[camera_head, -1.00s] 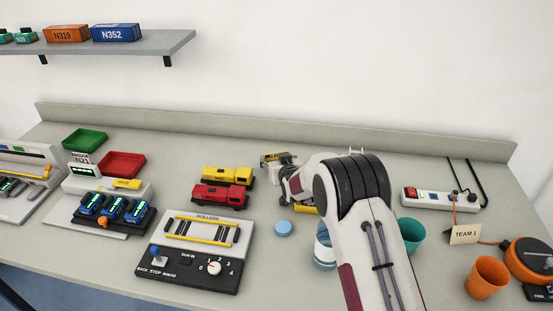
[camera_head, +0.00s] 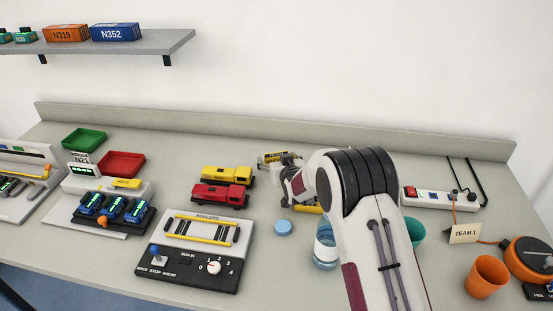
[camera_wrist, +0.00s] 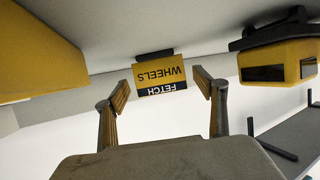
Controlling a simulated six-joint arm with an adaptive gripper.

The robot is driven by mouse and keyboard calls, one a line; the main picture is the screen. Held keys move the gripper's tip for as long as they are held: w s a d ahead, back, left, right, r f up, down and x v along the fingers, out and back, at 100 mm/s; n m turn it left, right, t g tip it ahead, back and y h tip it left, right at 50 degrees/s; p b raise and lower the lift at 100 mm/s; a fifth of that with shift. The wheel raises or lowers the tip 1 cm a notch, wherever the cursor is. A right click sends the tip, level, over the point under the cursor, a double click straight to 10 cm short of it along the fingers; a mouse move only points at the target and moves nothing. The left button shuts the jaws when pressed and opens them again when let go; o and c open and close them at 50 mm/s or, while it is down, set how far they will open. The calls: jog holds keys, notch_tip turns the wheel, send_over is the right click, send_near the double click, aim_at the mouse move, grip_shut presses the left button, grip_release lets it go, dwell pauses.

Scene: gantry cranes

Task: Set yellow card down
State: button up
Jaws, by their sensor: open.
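The yellow card (camera_wrist: 160,76) has a black band and reads "FETCH WHEELS". In the wrist view it appears upside down, with a dark base strip at the grey worktop. My gripper (camera_wrist: 162,89) is open, with one finger on either side of the card and a visible gap at each. My forearm hides part of the gripper in the head view.
A yellow locomotive (camera_head: 227,174) and a red one (camera_head: 219,195) stand left of my arm. A blue lid (camera_head: 283,228), a clear jar (camera_head: 325,248) and a green cup (camera_head: 415,231) are close to my forearm. Bare worktop lies behind the locomotives.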

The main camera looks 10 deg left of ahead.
aim_at(276, 157)
jog(key=shift+v, duration=1.25)
jog(key=shift+s+d+r, duration=0.1)
jog(key=shift+s+r, duration=0.1)
jog(key=shift+r, duration=0.05)
notch_tip(276, 157, up, 7)
jog(key=shift+f, duration=0.2)
